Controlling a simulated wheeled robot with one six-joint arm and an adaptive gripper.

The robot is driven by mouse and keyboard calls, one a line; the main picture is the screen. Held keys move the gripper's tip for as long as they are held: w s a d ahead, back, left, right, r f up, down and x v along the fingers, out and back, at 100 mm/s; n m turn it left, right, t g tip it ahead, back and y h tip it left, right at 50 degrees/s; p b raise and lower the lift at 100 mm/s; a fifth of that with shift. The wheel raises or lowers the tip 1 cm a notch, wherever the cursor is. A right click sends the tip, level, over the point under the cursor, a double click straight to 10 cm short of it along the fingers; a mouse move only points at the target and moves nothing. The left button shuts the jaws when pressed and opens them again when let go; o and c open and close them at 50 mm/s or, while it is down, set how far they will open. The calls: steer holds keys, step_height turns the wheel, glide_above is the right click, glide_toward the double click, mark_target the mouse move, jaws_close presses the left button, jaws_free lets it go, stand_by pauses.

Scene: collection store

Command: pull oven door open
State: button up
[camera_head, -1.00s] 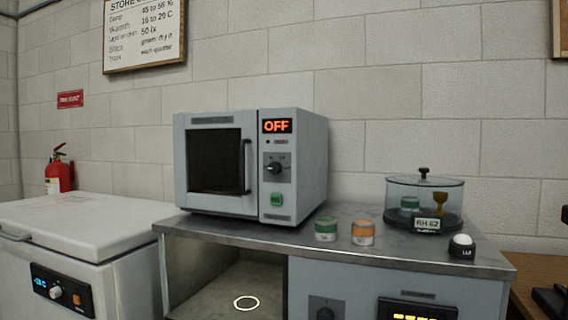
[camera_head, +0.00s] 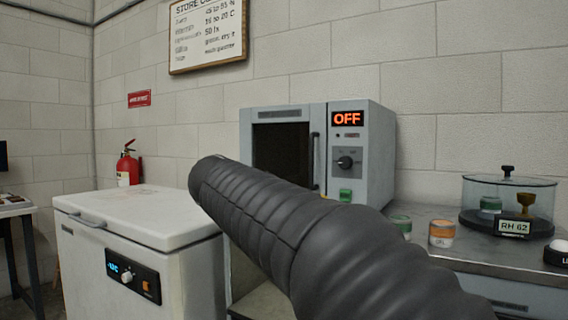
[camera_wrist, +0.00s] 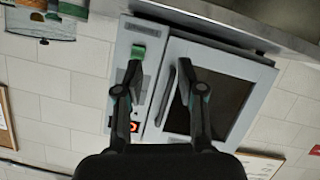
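The grey oven (camera_head: 361,186) stands on the metal counter; its display reads OFF. Its door (camera_head: 262,115) has a dark window and looks shut. The vertical dark handle (camera_head: 316,160) is on the door's right edge. My arm covers the door's lower part in the head view. The wrist view shows the oven upside down, with the door (camera_wrist: 247,72) on the right and the handle (camera_wrist: 166,100) seen between my fingers. My gripper (camera_wrist: 159,68) is open and empty, pointing at the oven front; its gap to the handle is hard to judge. The head view hides it.
A white chest unit (camera_head: 140,212) stands left of the counter, a fire extinguisher (camera_head: 127,165) behind it. A green-banded jar (camera_head: 402,225), an orange-banded jar (camera_head: 442,233) and a glass-covered display (camera_head: 508,204) stand on the counter (camera_head: 480,254) right of the oven.

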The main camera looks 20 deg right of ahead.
mark_target(310, 157)
steer(key=w+a+r+m+h, duration=0.2)
steer(key=w+r+m+h, duration=0.4)
steer(key=r, duration=0.4)
steer(key=shift+n+t+y, duration=0.4)
steer(key=shift+n+y, duration=0.2)
steer(key=shift+y, duration=0.1)
steer(key=p+x, duration=0.2)
steer(key=x, duration=1.1)
steer(key=shift+w+d, duration=0.25)
steer(key=shift+w, duration=0.1)
jaws_close()
